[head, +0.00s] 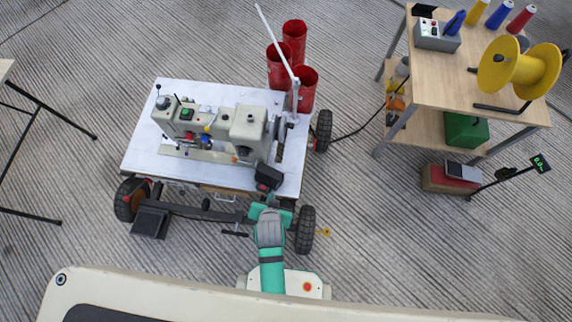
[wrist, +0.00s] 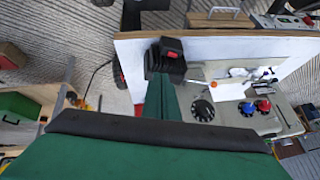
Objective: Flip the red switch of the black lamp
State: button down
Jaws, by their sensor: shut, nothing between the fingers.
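The black lamp part (head: 268,177) is a small dark block at the front right corner of the white-topped sewing table. In the wrist view the black block (wrist: 165,62) has ribbed sides and a red switch (wrist: 171,46) on its face. The switch's tilt is too small to tell. My gripper (head: 267,199) is just in front of the block in the head view. Its green fingers (wrist: 161,82) are shut and empty, with the tips at the block's lower edge. I cannot tell whether they touch it.
A cream sewing machine (head: 225,130) stands on the table (head: 140,150), close behind the block. Red cylinders (head: 294,40) stand behind the table, near a thin white pole. A wooden workbench (head: 430,80) with a yellow spool (head: 520,69) is at right. Open floor lies between.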

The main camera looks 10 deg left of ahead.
jog(key=s+d+r+t, duration=0.3)
jog(key=s+r, duration=0.1)
jog(key=r, duration=0.3)
jog(key=s+d+r+n+t, duration=0.1)
jog(key=s+d+r+t, duration=0.2)
jog(key=s+r, duration=0.2)
jog(key=shift+d+r+h, duration=0.2)
jog(key=shift+r+h, duration=0.2)
jog(key=shift+r, duration=1.15)
jog(key=s+d+r+n+t, duration=0.1)
jog(key=s+d+r+t, duration=0.1)
jog(key=r, duration=0.6)
jog(key=shift+s+r+t+h, duration=0.3)
jog(key=shift+s+r, duration=0.1)
jog(key=shift+s, duration=0.4)
